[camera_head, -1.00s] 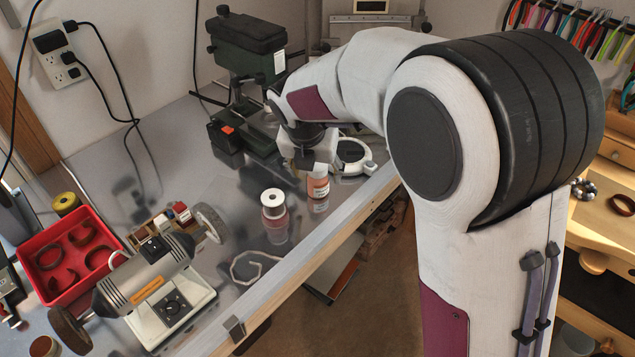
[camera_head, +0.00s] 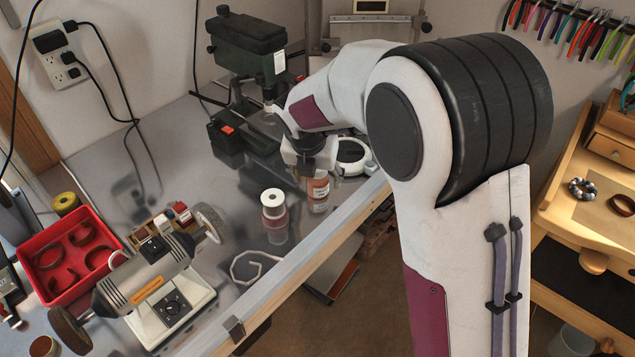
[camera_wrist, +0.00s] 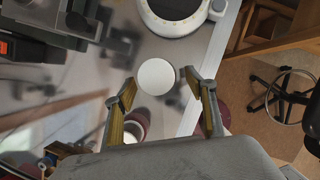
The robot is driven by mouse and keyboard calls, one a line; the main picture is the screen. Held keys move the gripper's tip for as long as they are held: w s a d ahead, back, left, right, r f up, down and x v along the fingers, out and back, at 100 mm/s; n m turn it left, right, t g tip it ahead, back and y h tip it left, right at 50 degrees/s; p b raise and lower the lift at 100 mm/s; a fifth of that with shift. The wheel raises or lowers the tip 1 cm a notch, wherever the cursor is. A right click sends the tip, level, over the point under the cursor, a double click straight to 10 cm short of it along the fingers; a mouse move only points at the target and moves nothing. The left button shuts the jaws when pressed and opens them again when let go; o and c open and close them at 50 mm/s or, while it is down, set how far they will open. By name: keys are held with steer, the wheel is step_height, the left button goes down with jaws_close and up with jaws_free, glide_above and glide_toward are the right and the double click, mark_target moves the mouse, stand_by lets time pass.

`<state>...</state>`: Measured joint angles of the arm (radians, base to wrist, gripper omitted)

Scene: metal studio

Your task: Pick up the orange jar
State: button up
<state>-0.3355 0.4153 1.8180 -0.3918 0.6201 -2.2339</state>
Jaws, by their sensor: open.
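The orange jar (camera_head: 318,192) stands upright on the metal bench, near its front edge, in the head view. It has a pale label. In the wrist view its round white lid (camera_wrist: 156,76) shows from above, between the tips of my two fingers. My gripper (camera_head: 309,168) is open and empty, above and slightly left of the jar in the head view, and hides its top. The open fingers (camera_wrist: 158,82) also show in the wrist view, one on each side of the lid. I cannot tell their exact height above it.
A white ring-shaped device (camera_head: 352,157) sits behind right. A green drill press (camera_head: 245,50) is behind. A bench grinder (camera_head: 155,280) and red tray (camera_head: 70,250) are at left. The bench's front edge (camera_head: 345,215) is close.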

mark_target(317, 181)
steer(key=shift+x, duration=1.55)
steer(key=shift+w, duration=0.15)
steer(key=shift+c, duration=0.5)
steer(key=shift+r, duration=0.1)
steer(key=c, duration=1.2)
